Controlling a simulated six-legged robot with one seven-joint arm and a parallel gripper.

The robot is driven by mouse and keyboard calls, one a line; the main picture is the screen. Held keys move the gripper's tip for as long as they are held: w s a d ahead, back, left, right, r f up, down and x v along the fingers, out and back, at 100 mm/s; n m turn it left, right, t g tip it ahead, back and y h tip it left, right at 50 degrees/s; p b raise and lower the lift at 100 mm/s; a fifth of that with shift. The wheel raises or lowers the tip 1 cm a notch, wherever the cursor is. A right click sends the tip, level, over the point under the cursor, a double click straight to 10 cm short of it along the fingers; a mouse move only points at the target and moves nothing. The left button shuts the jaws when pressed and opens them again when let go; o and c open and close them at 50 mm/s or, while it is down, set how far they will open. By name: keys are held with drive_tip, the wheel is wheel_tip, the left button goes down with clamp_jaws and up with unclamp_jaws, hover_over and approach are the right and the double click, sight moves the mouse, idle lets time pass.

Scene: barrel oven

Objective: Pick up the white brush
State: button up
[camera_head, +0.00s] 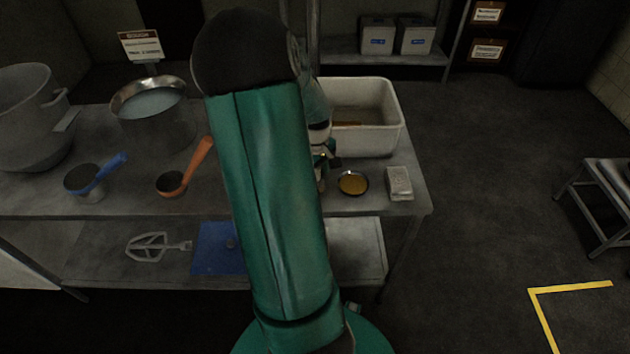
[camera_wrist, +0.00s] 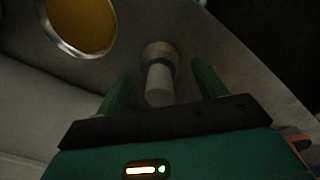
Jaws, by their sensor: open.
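In the wrist view a pale, whitish cylindrical handle with a wider tan end, which looks like the white brush (camera_wrist: 159,82), stands out between the fingers of my gripper (camera_wrist: 161,72). The fingers are open, with a gap visible on each side of it. In the head view my gripper (camera_head: 325,156) is partly hidden behind my green arm, low over the table beside the dish. I cannot make out the brush there; my arm covers that part of the table.
A round dish of golden contents (camera_head: 353,183) lies close by and also shows in the wrist view (camera_wrist: 84,22). A pale block (camera_head: 399,183) is right of it on the metal table (camera_head: 405,208). A white tub (camera_head: 388,137) stands behind. Pots and two ladles are left.

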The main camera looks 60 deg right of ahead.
drive_tip(key=shift+f, duration=0.5)
drive_tip(key=shift+c, duration=0.4)
drive_tip(key=c, duration=1)
drive_tip(key=shift+c, duration=0.2)
drive_tip(key=shift+r, duration=0.1)
